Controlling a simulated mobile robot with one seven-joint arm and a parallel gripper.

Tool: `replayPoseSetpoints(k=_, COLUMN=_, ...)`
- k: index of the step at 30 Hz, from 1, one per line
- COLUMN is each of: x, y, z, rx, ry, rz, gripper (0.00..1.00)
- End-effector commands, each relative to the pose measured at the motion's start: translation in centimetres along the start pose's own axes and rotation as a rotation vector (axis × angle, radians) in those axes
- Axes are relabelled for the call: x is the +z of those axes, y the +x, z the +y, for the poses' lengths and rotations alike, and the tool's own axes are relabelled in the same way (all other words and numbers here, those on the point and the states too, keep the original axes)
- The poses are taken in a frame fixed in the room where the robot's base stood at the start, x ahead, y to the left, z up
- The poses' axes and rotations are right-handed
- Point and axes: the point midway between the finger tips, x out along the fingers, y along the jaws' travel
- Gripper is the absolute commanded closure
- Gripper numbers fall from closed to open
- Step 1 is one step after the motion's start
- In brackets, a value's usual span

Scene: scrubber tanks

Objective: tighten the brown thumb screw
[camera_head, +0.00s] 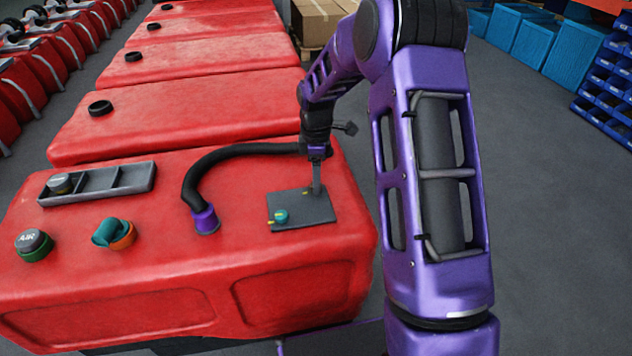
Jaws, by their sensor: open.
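My gripper (316,186) is open and reaches down to the far right part of a dark grey square plate (302,216) on the red tank (250,258). The fingertips look close to the plate's surface, but I cannot tell whether they touch it. A teal knob (281,216) with a small yellow mark sits at the plate's front left. A small yellow mark (305,193) shows beside the fingers. I cannot make out a brown thumb screw; the fingers may hide it.
A black hose with a purple cuff (206,220) arches behind the plate. To the left are a teal-and-orange cap (114,233), a grey-and-green AIR cap (34,245) and a grey tray (98,184). More red tanks (190,110) stand behind.

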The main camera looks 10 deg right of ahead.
Motion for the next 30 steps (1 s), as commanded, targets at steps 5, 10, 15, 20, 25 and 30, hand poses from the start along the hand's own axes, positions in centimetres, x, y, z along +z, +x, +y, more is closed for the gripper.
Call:
replayPoseSetpoints(k=5, x=0.02, y=1.21, z=-0.03, rx=-0.001, ry=0.000, rz=-0.001, gripper=0.31)
replayPoseSetpoints(k=10, x=0.02, y=1.32, z=-0.01, rx=0.000, ry=0.000, rz=-0.001, gripper=0.31)
replayPoseSetpoints(k=15, x=0.02, y=1.29, z=0.00, rx=0.000, ry=0.000, rz=0.000, gripper=0.42)
replayPoseSetpoints(k=20, x=0.02, y=1.27, z=0.00, rx=0.000, ry=0.000, rz=0.000, gripper=0.71)
replayPoseSetpoints(k=25, x=0.02, y=1.26, z=0.01, rx=0.001, ry=0.000, rz=0.000, gripper=1.00)
replayPoseSetpoints(k=30, x=0.01, y=1.25, z=0.00, rx=0.001, ry=0.001, rz=0.000, gripper=1.00)
